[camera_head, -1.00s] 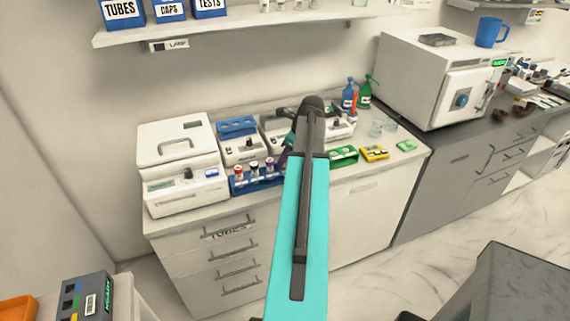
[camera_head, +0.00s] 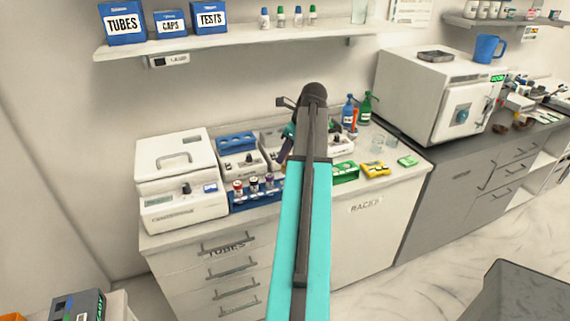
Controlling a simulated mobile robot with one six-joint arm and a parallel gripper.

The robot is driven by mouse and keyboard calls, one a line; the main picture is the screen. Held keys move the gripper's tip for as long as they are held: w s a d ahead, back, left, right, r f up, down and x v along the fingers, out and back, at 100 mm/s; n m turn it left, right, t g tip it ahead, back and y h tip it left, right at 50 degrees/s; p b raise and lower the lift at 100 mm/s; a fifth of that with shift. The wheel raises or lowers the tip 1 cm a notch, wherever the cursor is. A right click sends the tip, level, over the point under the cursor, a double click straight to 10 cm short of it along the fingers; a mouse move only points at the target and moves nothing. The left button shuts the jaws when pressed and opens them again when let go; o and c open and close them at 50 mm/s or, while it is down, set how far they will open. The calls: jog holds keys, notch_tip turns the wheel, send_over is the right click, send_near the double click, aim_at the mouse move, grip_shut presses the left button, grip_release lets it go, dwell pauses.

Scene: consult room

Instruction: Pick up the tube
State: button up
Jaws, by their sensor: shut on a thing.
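Several capped tubes stand upright in a blue rack (camera_head: 244,205) on the counter: one with a red cap (camera_head: 238,186), one blue (camera_head: 253,183) and one purple (camera_head: 269,181). My gripper (camera_head: 286,155) is just right of these tubes, at the rack's right end, mostly hidden behind my own teal and dark arm. Only a small dark and teal part of it shows. It is shut on a tube, but the held tube is too small and covered to make out clearly.
A white centrifuge-like machine (camera_head: 178,165) stands left of the rack. Behind are an empty-looking blue rack (camera_head: 236,142) and small white devices (camera_head: 243,163). To the right are a green rack (camera_head: 345,171), a yellow item (camera_head: 374,170), beakers and bottles (camera_head: 365,107). A shelf (camera_head: 240,38) hangs above.

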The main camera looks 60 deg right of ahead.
jog(key=shift+r, duration=0.75)
jog(key=shift+f, duration=0.1)
